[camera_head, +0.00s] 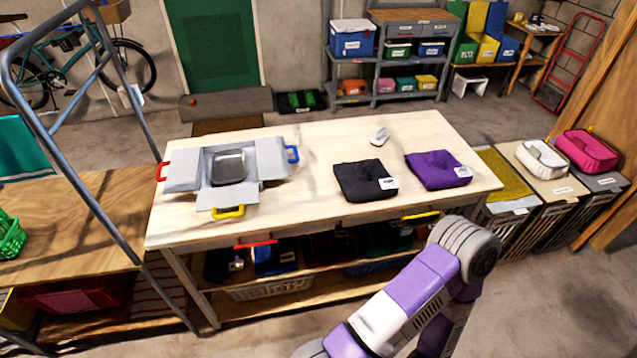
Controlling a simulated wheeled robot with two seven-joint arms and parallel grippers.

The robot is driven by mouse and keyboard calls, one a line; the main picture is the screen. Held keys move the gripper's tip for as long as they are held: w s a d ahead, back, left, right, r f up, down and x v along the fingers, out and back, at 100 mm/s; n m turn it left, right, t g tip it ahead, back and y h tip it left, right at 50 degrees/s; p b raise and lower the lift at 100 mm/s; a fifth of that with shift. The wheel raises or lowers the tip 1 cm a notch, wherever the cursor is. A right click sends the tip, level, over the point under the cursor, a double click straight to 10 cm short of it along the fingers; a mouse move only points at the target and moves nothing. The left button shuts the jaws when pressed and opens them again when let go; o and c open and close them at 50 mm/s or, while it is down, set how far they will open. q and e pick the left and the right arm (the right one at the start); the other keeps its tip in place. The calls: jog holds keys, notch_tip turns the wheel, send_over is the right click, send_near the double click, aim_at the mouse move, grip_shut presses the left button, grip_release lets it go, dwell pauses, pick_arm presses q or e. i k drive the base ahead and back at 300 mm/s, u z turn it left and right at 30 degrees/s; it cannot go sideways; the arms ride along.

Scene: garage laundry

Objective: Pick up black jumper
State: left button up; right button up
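The black jumper (362,178) lies folded flat on the wooden table (310,190), right of the table's middle. It has a white label at its right front corner. A folded purple garment (438,167) with a white label lies just to its right, with a narrow gap between them. My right arm comes in at the bottom right, in front of the table; its gripper is out of the picture. My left arm and gripper do not show.
A grey folding board (182,174) with red, blue and yellow handles lies on the table's left half. A small whitish object (380,136) lies behind the jumper. Bins (520,205) stand to the right. A metal frame (88,200) rises at the left.

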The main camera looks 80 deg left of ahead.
aim_at(366, 179)
jog(key=z, duration=0.1)
jog(key=k, duration=0.35)
jog(key=u, duration=2.8)
